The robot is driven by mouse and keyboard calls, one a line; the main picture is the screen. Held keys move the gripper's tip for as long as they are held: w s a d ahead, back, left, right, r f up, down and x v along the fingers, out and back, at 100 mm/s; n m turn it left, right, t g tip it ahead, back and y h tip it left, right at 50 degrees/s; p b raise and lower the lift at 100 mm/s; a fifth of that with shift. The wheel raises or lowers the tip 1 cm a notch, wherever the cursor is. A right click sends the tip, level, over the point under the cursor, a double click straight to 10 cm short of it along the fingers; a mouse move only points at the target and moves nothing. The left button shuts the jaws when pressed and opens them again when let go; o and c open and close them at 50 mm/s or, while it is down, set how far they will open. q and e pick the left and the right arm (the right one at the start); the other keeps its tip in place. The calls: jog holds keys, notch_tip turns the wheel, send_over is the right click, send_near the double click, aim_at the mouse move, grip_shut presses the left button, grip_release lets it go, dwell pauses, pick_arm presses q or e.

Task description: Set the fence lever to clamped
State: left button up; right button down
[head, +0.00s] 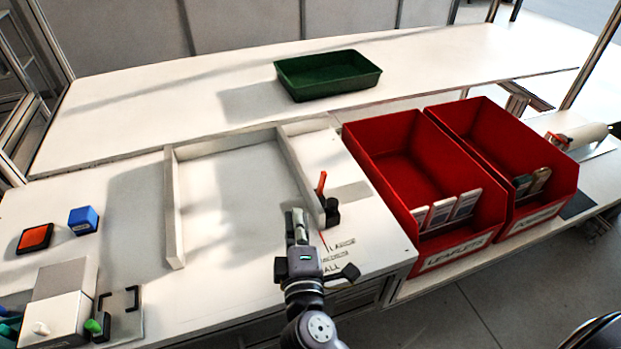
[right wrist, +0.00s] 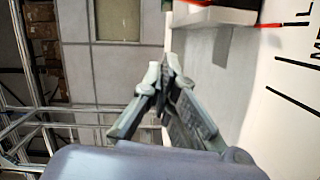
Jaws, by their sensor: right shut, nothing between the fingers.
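The fence lever (head: 321,184) is a small orange-red handle on a black base (head: 331,211), standing up with a slight tilt at the near end of the white fence (head: 301,173). My right gripper (head: 296,213) is shut and empty, just left of and nearer than the lever, apart from it. In the right wrist view the closed fingertips (right wrist: 167,72) show with nothing between them. The fence end (right wrist: 215,16) is at the top of that view, with a bit of red at the edge. My left gripper is not in view.
Size marks (head: 337,252) lettered on the table lie right of my right gripper. Two red bins (head: 430,250) stand to the right, and a green tray (head: 330,92) sits at the back. A blue block (head: 83,220) and an orange pad (head: 35,238) lie at left. The fenced area is clear.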

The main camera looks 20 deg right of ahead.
aim_at(311, 193)
jog(key=w+d+p, duration=0.1)
jog(key=w, duration=0.2)
jog(key=w+d+p, duration=0.1)
jog(key=w+d, duration=0.1)
jog(key=w, duration=0.1)
jog(key=w+d+f+p, duration=0.1)
jog(key=w+d, duration=0.1)
jog(key=w, duration=0.2)
jog(key=shift+d, duration=0.45)
jog(key=shift+d+f, duration=0.1)
jog(key=shift+f, duration=0.05)
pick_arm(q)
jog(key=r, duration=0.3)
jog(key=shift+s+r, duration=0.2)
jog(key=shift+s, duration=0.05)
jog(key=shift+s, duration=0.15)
pick_arm(e)
jog(key=shift+w+d, duration=0.1)
jog(key=shift+w, duration=0.1)
